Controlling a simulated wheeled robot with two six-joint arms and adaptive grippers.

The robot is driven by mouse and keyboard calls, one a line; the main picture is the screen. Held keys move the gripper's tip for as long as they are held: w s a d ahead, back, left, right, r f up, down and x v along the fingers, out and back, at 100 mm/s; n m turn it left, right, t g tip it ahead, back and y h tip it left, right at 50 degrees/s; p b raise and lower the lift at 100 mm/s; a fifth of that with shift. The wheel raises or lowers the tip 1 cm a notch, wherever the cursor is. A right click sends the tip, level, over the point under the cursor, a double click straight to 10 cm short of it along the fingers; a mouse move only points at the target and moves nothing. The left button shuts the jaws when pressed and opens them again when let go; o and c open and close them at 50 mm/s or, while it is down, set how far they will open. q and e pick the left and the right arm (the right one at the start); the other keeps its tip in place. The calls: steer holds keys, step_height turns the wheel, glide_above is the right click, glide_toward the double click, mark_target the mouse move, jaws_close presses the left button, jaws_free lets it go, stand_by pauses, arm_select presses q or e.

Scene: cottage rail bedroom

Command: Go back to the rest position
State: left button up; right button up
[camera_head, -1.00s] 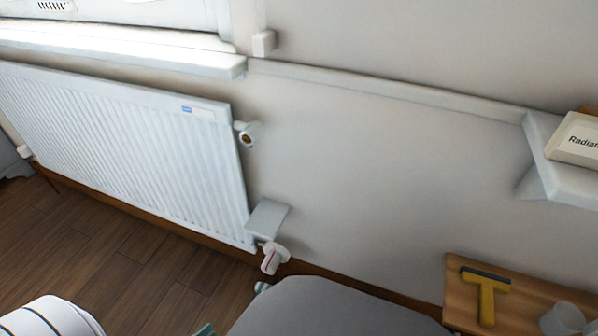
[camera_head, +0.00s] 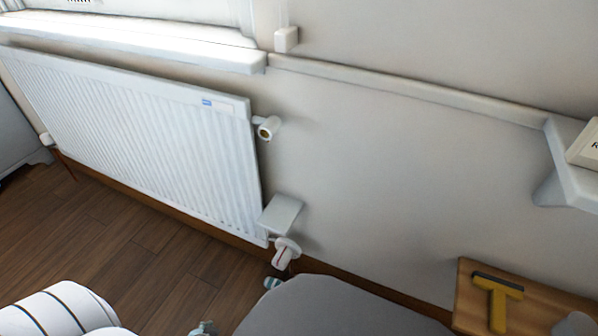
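Neither of my grippers can be made out in the head view. The task names no object. A white radiator (camera_head: 140,140) hangs on the wall below a window sill at the left. A round valve (camera_head: 268,127) juts from its upper right side. A small grey plate (camera_head: 281,214) sits at its lower right corner, above a white valve head (camera_head: 286,252).
A grey rounded surface (camera_head: 325,310) fills the bottom middle. A white striped thing (camera_head: 58,312) is at bottom left. A yellow T-shaped tool (camera_head: 498,298) lies on a wooden top (camera_head: 467,290). A white wall shelf (camera_head: 572,185) is at right. Wooden floor (camera_head: 130,262) shows at left.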

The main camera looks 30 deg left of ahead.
arm_select(q)
steer(key=w+d+r+m+g+h, duration=0.1)
steer(key=w+d+r+g+h, duration=0.1)
steer(key=d+r, duration=0.85)
steer(key=s+a+r+g+p, duration=0.1)
steer(key=s+r+p, duration=0.3)
steer(key=p, duration=1.2)
steer(key=s+a+r+p, duration=0.3)
steer(key=s+r+p, duration=0.2)
steer(key=s+p, duration=0.7)
steer(key=p, duration=0.4)
steer(key=shift+a+g+y, duration=0.3)
steer(key=shift+g+y, duration=0.1)
arm_select(e)
steer(key=s+d+r, duration=0.1)
steer(key=s+r, duration=0.3)
steer(key=s, duration=0.3)
steer(key=s+d+r+g, duration=0.1)
steer(key=s+r, duration=0.3)
steer(key=s, duration=0.4)
steer(key=shift+s+d+r+g, duration=0.2)
steer(key=shift+d+g, duration=0.1)
steer(key=shift+d, duration=0.15)
